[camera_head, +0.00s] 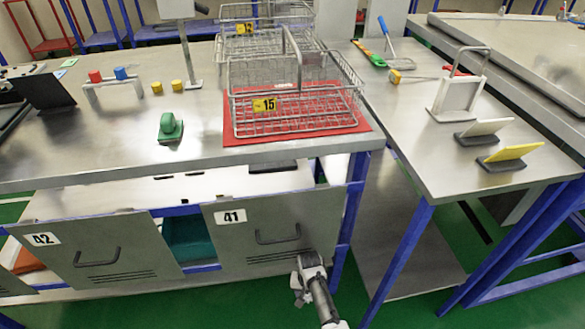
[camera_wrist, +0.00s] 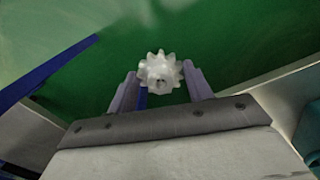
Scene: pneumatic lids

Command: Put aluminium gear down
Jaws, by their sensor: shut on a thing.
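In the wrist view, my gripper (camera_wrist: 161,80) is shut on the aluminium gear (camera_wrist: 160,70). The gear is a pale, silvery toothed wheel with a small dark centre, held between the two fingertips. Blurred green floor lies beyond it. In the head view, my arm is at the bottom, low in front of the right part of the cabinet lid marked 41 (camera_head: 280,232). The gear cannot be made out in that view.
A wire basket marked 15 (camera_head: 265,105) stands on a red mat (camera_head: 360,125) on the steel table (camera_head: 110,150). A lid marked 42 (camera_head: 90,252) is left of lid 41, with a teal bin (camera_head: 187,240) between. A side table (camera_head: 440,170) holds several items.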

